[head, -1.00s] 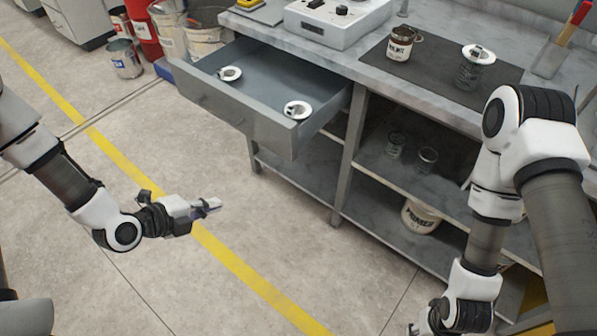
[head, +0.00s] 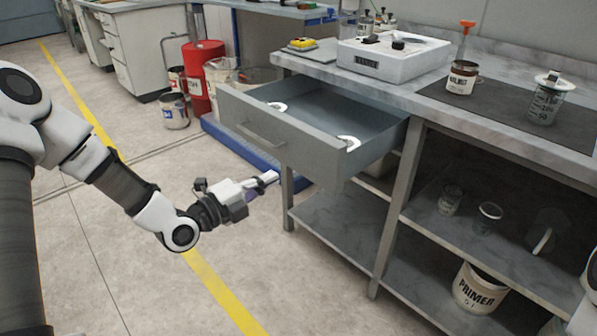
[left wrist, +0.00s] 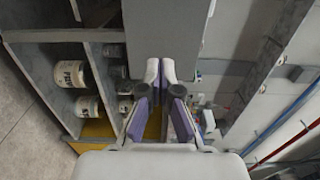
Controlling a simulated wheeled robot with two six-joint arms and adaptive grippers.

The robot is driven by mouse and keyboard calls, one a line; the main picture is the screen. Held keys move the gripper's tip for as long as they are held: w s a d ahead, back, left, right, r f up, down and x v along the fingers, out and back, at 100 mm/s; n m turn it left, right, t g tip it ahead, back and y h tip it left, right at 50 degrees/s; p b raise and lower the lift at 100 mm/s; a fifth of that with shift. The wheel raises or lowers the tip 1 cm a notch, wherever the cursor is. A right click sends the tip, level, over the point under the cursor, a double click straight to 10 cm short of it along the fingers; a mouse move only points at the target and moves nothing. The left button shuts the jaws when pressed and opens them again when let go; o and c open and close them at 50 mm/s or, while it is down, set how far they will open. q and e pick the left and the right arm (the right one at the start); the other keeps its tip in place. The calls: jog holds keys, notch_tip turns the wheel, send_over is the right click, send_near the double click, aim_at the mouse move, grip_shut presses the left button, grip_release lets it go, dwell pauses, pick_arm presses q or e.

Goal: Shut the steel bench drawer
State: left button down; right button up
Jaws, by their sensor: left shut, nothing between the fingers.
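The steel bench drawer (head: 300,148) is pulled well out from the grey bench (head: 405,95) in the head view. Its front carries a bar handle (head: 262,134), and two small white round items lie inside. My left gripper (head: 270,178) is shut and empty. In the picture it appears below the drawer front, apart from it. In the left wrist view its fingertips (left wrist: 160,68) are together in front of a grey panel, which I cannot surely identify as the drawer. Only a bit of my right arm shows at the right edge; its gripper is out of view.
A white device (head: 395,58), a labelled tin (head: 462,78) and a lidded measuring beaker (head: 546,100) stand on the bench top. A primer bucket (head: 480,290) and jars are on the shelves below. A red drum (head: 203,72) stands behind. The floor before the drawer is clear.

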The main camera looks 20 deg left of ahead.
aim_at(307, 159)
pick_arm(q)
jog(key=b+x, duration=0.1)
jog(key=x, duration=0.7)
jog(key=shift+w+d+b, duration=0.2)
jog(key=shift+w+b, duration=0.1)
jog(key=shift+w, duration=0.15)
pick_arm(e)
notch_tip(307, 159, down, 2)
pick_arm(q)
jog(key=shift+w, duration=0.1)
